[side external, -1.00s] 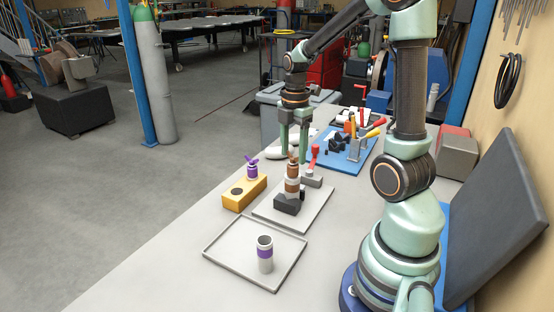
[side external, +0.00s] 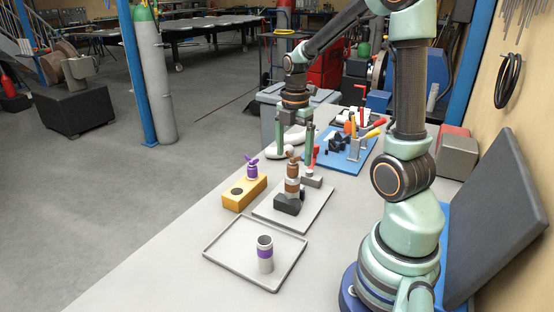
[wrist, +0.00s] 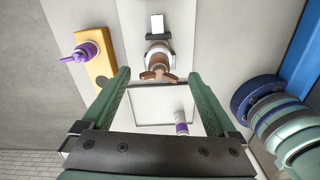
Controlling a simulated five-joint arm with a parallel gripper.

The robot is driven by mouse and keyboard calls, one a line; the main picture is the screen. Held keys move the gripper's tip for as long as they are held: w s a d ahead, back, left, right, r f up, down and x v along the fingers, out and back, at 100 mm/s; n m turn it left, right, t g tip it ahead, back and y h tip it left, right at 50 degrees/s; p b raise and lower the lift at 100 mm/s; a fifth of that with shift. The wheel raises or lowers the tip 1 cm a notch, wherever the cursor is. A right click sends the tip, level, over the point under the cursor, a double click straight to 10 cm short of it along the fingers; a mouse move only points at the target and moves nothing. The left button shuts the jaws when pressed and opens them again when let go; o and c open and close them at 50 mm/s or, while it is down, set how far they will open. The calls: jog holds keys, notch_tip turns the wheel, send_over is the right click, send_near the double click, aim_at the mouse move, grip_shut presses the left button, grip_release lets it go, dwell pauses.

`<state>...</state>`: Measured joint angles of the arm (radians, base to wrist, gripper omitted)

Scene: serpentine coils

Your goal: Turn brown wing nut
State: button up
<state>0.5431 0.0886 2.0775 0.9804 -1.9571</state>
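The brown wing nut (side external: 293,157) sits on top of an upright brown-banded cylinder (side external: 292,186), held in a dark block (side external: 287,206) on a grey plate. In the wrist view the wing nut (wrist: 158,76) has its wings spread roughly left to right, between the fingertips in the picture. My gripper (side external: 294,160) is over the nut, with one green finger on each side. The gripper (wrist: 160,75) is open, with clear gaps between the fingers and the wings. Nothing is held.
A purple wing nut (side external: 252,161) stands in a yellow block (side external: 239,197) to the left. A purple-banded cylinder (side external: 265,260) stands on a grey tray (side external: 231,262) in front. A red-handled clamp (side external: 313,177) is close to the right. Tools lie on a blue mat (side external: 349,161) behind.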

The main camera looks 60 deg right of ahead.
jog(key=shift+r, duration=0.1)
notch_tip(320, 180, up, 12)
dwell(0.6)
jog(key=a+f+m+t, duration=0.1)
jog(key=a+m+t, duration=0.1)
jog(key=a+m, duration=0.6)
jog(key=s+a+f+m+t, duration=0.1)
jog(key=a+m+t, duration=0.2)
jog(key=a+m, duration=0.5)
jog(key=shift+s+a+f+t, duration=0.2)
jog(key=shift+a+f+t, duration=0.15)
jog(key=shift+a, duration=0.65)
